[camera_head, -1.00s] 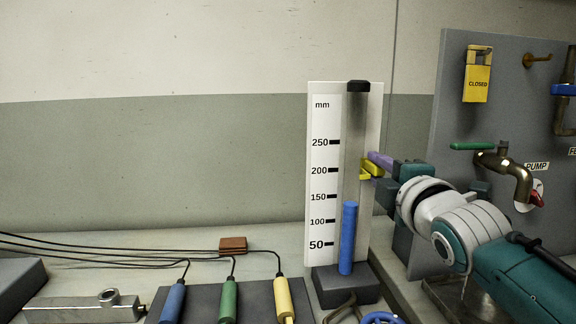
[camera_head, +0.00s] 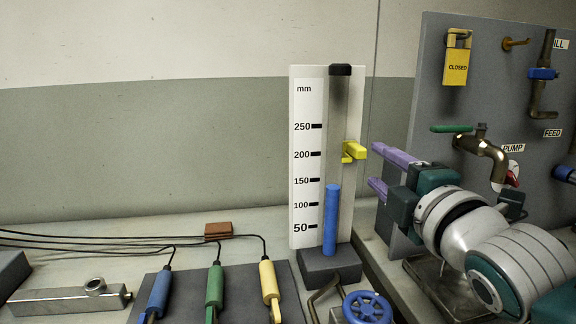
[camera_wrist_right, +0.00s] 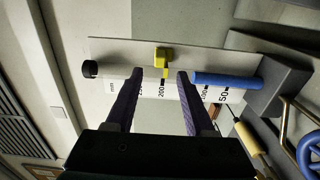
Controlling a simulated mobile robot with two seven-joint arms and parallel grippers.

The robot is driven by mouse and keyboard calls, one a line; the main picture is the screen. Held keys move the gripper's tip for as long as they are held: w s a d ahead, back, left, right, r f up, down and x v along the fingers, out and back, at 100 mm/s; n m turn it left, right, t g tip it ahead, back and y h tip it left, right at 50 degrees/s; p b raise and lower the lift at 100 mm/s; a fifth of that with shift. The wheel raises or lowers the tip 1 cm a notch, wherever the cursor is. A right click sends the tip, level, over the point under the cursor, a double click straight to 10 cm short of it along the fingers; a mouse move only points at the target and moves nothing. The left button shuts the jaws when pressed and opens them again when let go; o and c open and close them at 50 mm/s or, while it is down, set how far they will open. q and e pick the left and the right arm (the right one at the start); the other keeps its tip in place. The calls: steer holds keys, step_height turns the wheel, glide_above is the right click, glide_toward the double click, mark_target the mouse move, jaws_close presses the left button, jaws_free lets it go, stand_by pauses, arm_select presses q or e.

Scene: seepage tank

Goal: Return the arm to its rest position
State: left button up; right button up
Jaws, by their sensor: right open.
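My right gripper (camera_head: 374,170) is open and empty, its two purple fingers spread one above the other. It is just right of the gauge board (camera_head: 306,170), apart from the yellow marker (camera_head: 355,151) on the gauge tube. The marker sits near the 200 mark. The blue column (camera_head: 331,220) in the tube reaches a little below 150. In the right wrist view the open fingers (camera_wrist_right: 157,76) point at the gauge, and the yellow marker (camera_wrist_right: 163,55) shows in the gap between them, beyond the tips. My left gripper is not in view.
A grey panel at right carries a green-handled tap (camera_head: 482,145), a yellow CLOSED tag (camera_head: 457,66) and pipes with blue valves (camera_head: 543,73). A blue handwheel (camera_head: 367,308) stands in front of the gauge. Blue, green and yellow probes (camera_head: 214,286) with cables lie at front left.

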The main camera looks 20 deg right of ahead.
steer(key=shift+v, duration=0.9)
steer(key=s+a+f+m+g+y+p, duration=0.2)
steer(key=s+a+m+g+p, duration=0.35)
steer(key=s, duration=0.65)
steer(key=s+a+f+m+g+y+p, duration=0.25)
steer(key=s+a+m+g, duration=0.5)
steer(key=s, duration=0.55)
step_height(320, 180, up, 36)
steer(key=d+g+p, duration=0.1)
steer(key=p, duration=3.5)
steer(key=shift+w+d+f, duration=0.2)
steer(key=shift+w+f, duration=0.05)
steer(key=shift+w, duration=0.05)
